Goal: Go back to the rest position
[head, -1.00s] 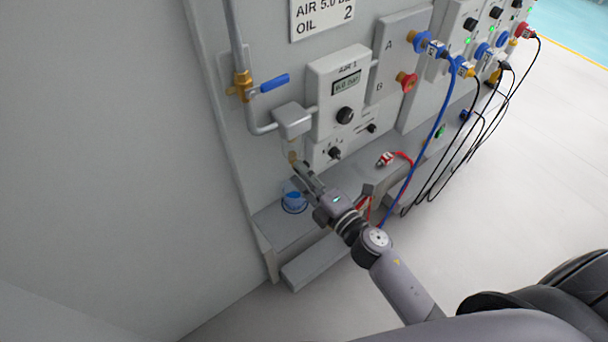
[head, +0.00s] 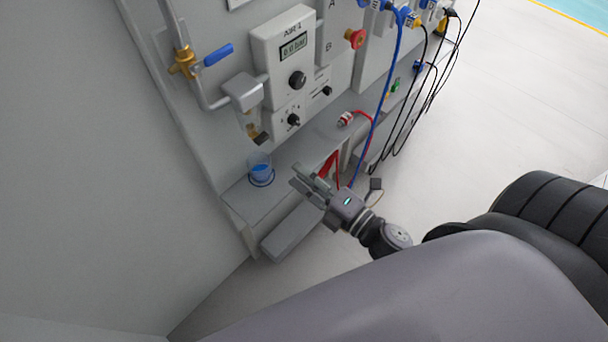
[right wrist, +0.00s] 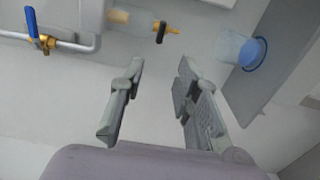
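My right gripper (head: 312,184) is in front of the station's shelf in the head view, to the right of the blue cup. In the right wrist view its two fingers (right wrist: 155,108) stand apart with nothing between them. The blue cup (head: 261,175) stands on the shelf (head: 242,201) below the small glass bowl of the air unit; the cup also shows in the right wrist view (right wrist: 240,50). My left gripper is not in view.
The panel carries a blue-handled brass valve (head: 183,62), a gauge box (head: 284,60) and a red knob (head: 356,39). A red plug (head: 345,119) lies on the shelf. Blue and black cables hang at the right. Open floor lies to the right.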

